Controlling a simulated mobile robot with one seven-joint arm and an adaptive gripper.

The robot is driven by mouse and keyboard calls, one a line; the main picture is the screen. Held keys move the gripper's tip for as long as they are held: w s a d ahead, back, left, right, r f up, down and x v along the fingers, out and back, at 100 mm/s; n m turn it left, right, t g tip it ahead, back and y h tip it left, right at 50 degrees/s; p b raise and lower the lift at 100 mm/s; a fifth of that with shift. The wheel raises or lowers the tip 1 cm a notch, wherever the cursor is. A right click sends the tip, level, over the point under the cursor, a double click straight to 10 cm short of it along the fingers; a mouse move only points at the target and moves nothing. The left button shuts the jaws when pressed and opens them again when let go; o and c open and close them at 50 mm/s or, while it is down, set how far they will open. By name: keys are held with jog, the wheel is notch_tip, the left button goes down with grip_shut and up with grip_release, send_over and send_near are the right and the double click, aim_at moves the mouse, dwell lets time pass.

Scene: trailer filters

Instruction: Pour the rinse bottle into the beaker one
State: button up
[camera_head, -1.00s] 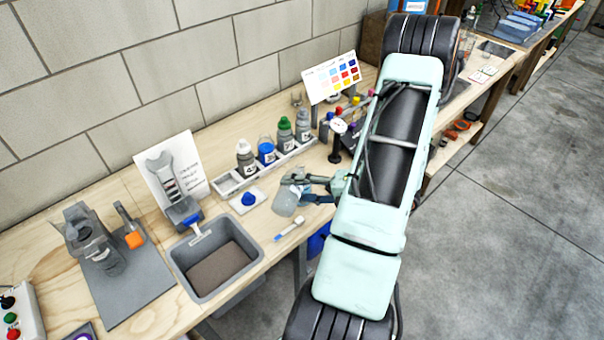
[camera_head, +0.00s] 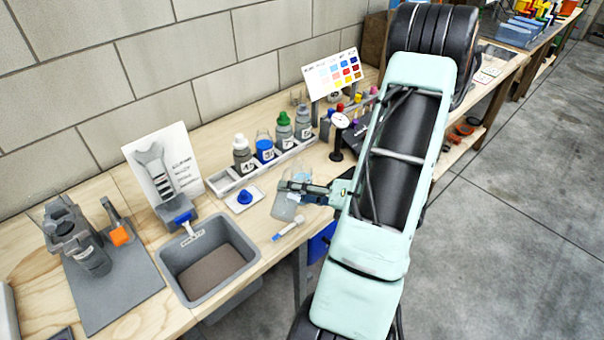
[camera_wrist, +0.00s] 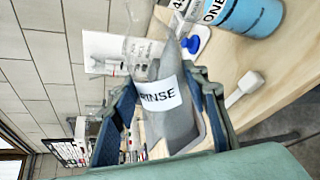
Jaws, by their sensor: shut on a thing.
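My gripper (camera_head: 292,188) is shut on the rinse bottle (camera_head: 284,208), just above the front part of the wooden bench. In the wrist view the rinse bottle (camera_wrist: 172,112) is grey with a white RINSE label and sits between the fingers (camera_wrist: 165,110); a clear part shows at its upper end.
The rack (camera_head: 226,184) also holds several capped bottles. A blue stopper (camera_head: 245,196) lies on a white pad in front of the rack. A white-and-blue tool (camera_head: 288,229) lies near the bench edge. A grey bin (camera_head: 236,284) stands to the left, and a dial gauge (camera_head: 338,140) to the right.

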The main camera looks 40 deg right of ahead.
jog(key=shift+w+d+f+n+t+b, duration=0.15)
jog(key=shift+n+t+b, duration=0.15)
jog(key=shift+n+b, duration=0.5)
jog(key=b, duration=0.1)
jog(key=f+n+b, duration=0.1)
jog(key=b, duration=0.1)
jog(key=shift+w+d+f+t+h, duration=0.1)
jog(key=shift+w+d+t+h, duration=0.05)
jog(key=shift+d+t+h, duration=0.2)
jog(key=n+b, duration=0.1)
jog(key=b, duration=0.2)
jog(key=shift+f+n+t+h+b, duration=0.25)
jog(key=shift+f+n+b, duration=0.1)
jog(key=shift+f+n, duration=0.05)
jog(key=n+b, duration=0.1)
jog(key=b, duration=0.1)
jog(key=n+b, duration=0.1)
jog(key=b, duration=0.1)
jog(key=shift+s+a+t, duration=0.2)
jog(key=shift+a+t, duration=0.1)
jog(key=shift+t, duration=0.1)
jog(key=n+b, duration=0.1)
jog(key=b, duration=0.1)
jog(key=n+t+b, duration=0.1)
jog(key=n+b, duration=0.1)
jog(key=b, duration=0.1)
jog(key=shift+s+a+f+b, duration=0.15)
jog(key=shift+a+b, duration=0.1)
jog(key=shift+b, duration=0.1)
jog(key=shift+n, duration=0.3)
